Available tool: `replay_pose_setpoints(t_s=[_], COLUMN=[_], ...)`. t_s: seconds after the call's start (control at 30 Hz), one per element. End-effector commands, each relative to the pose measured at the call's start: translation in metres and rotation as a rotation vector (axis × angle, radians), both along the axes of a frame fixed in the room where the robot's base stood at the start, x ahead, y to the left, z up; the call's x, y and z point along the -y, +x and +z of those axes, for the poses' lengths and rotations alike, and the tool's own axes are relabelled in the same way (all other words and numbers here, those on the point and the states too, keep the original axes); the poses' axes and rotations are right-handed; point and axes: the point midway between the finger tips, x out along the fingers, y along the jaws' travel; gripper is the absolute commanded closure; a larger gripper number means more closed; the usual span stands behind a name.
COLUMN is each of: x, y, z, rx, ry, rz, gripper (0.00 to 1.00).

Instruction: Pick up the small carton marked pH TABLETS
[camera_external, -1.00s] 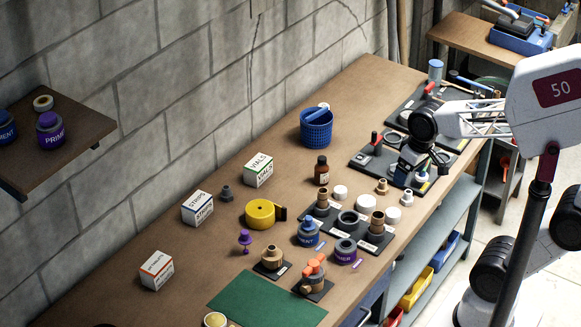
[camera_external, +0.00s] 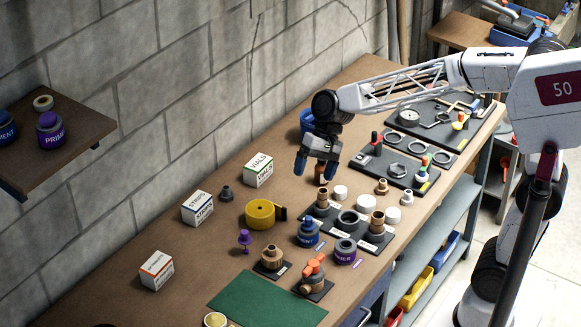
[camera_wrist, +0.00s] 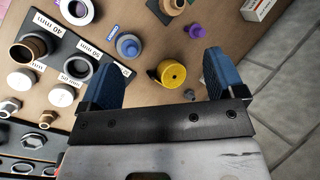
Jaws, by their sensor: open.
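Three small white cartons stand on the bench in the external view. The one at the lower left (camera_external: 156,270) has orange-red lettering too small to read for certain; the others are a blue-marked STRIPS carton (camera_external: 197,208) and a green-marked VIALS carton (camera_external: 258,170). My gripper (camera_external: 315,168) is open and empty, pointing down above the bench, right of the VIALS carton and far from the orange-red one. In the wrist view my gripper (camera_wrist: 162,60) shows both blue fingers apart. A carton with red lettering (camera_wrist: 262,8) is cut off at the top right.
A yellow tape roll (camera_external: 260,214), purple piece (camera_external: 244,238), and several jars and fittings fill the middle of the bench. A block wall (camera_external: 130,130) runs along the left.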

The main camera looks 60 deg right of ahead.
Motion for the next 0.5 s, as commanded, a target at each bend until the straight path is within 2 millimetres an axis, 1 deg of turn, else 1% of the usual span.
replay_pose_setpoints(t_s=[0.03, 0.1, 0.37, 0.5], x=[-0.009, -0.021, -0.067, -0.093], y=[0.012, 0.027, 0.082, 0.11], z=[-0.004, -0.007, -0.025, -0.038], rx=[-0.021, -0.05, -0.165, -0.23], ry=[0.019, 0.049, 0.154, 0.208], rz=[-0.016, -0.043, -0.142, -0.194], gripper=[0.12, 0.12, 0.12, 0.12])
